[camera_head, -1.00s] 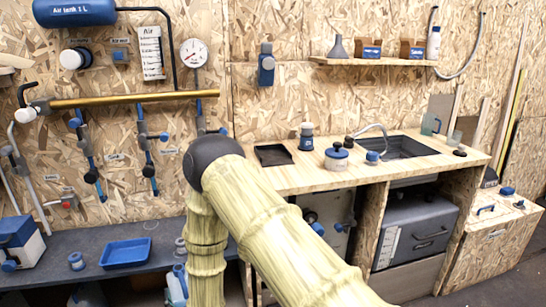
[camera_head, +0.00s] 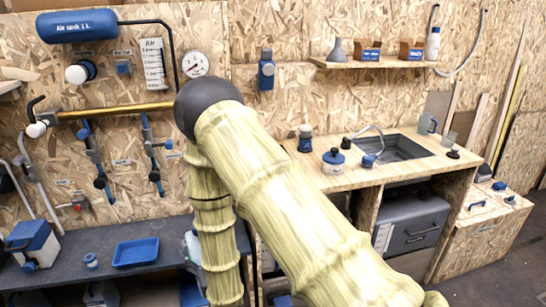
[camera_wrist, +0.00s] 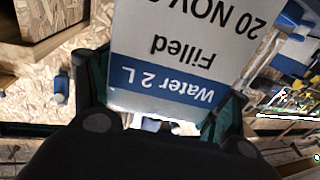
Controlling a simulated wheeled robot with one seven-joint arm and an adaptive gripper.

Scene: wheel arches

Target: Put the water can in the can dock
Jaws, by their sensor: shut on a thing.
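The water can (camera_wrist: 185,55) fills the top middle of the wrist view, its white and blue label reading "Water 2 L", "Filled" and a date, upside down. My gripper (camera_wrist: 162,112) is shut on it, with a dark finger on each side. In the head view my arm hides the gripper and most of what it holds. A pale and blue shape shows beside the arm at lower left; I cannot tell whether it is the can. I cannot pick out the can dock with certainty.
A dark low bench with a blue tray (camera_head: 136,252) and a blue-white box (camera_head: 32,244) runs along the left. The wooden counter (camera_head: 335,180) holds a blue-lidded jar (camera_head: 333,161) and a sink (camera_head: 405,147). A grey cabinet (camera_head: 412,222) stands underneath. Open floor lies at lower right.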

